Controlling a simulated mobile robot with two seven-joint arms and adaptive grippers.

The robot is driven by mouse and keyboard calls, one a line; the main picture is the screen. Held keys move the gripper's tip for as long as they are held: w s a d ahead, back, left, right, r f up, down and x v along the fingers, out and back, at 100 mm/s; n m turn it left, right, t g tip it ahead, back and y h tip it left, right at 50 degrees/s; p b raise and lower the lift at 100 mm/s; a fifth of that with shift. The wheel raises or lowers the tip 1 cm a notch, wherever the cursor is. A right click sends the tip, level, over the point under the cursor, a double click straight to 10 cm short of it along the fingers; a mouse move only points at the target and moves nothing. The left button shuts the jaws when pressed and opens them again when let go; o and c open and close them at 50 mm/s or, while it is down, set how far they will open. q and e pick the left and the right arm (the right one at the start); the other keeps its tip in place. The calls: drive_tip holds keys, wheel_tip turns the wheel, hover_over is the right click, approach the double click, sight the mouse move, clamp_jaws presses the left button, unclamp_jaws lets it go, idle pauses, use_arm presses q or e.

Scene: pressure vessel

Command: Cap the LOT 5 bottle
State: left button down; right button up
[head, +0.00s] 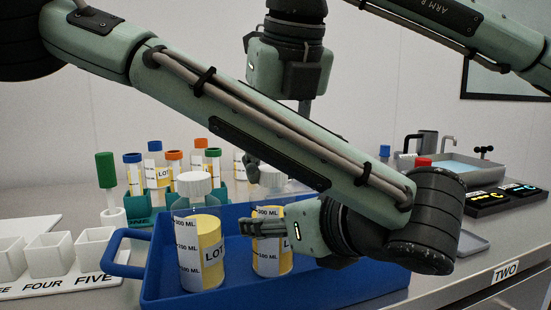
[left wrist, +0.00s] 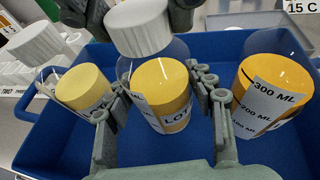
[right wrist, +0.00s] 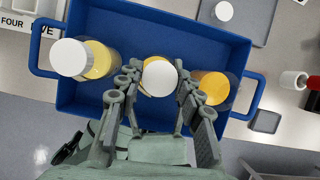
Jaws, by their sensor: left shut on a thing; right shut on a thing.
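The middle bottle (head: 270,264), clear with yellow contents and a LOT label, stands upright in the blue tray (head: 165,270); its lot number is unreadable. My left gripper (head: 262,226) is shut around its body, with a finger on each side in the left wrist view (left wrist: 160,105). My right gripper (head: 262,165) is shut on a white cap (head: 272,179) at the bottle's mouth. The cap also shows in the left wrist view (left wrist: 138,27) and the right wrist view (right wrist: 159,78). I cannot tell whether it is seated or just above the neck.
A white-capped bottle (head: 201,250) stands left of the middle one. A third bottle (left wrist: 272,92) with no visible cap stands on the other side, hidden by my left arm in the head view. White bins (head: 50,250) and racked tubes (head: 155,172) lie left and behind.

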drive_tip(key=m, duration=0.1)
drive_tip(key=m+h, duration=0.1)
drive_tip(key=m, duration=0.1)
drive_tip(key=m+h, duration=0.1)
drive_tip(key=m, duration=0.1)
drive_tip(key=shift+a, duration=0.25)
drive_tip(key=m+h, duration=0.1)
drive_tip(key=m, duration=0.2)
drive_tip(key=shift+a, duration=0.1)
drive_tip(key=m+h, duration=0.1)
drive_tip(key=m, duration=0.1)
drive_tip(key=m+g+h, duration=0.1)
drive_tip(key=m, duration=0.2)
drive_tip(key=shift+w+m, duration=0.1)
drive_tip(key=shift+m, duration=0.2)
drive_tip(key=m+g, duration=0.1)
drive_tip(key=m, duration=0.1)
drive_tip(key=m+h, duration=0.1)
drive_tip(key=m, duration=0.1)
drive_tip(key=shift+m+g, duration=0.3)
drive_tip(key=shift+g, duration=0.1)
drive_tip(key=o, duration=0.7)
drive_tip(key=shift+f, duration=0.1)
drive_tip(key=shift+o, duration=0.2)
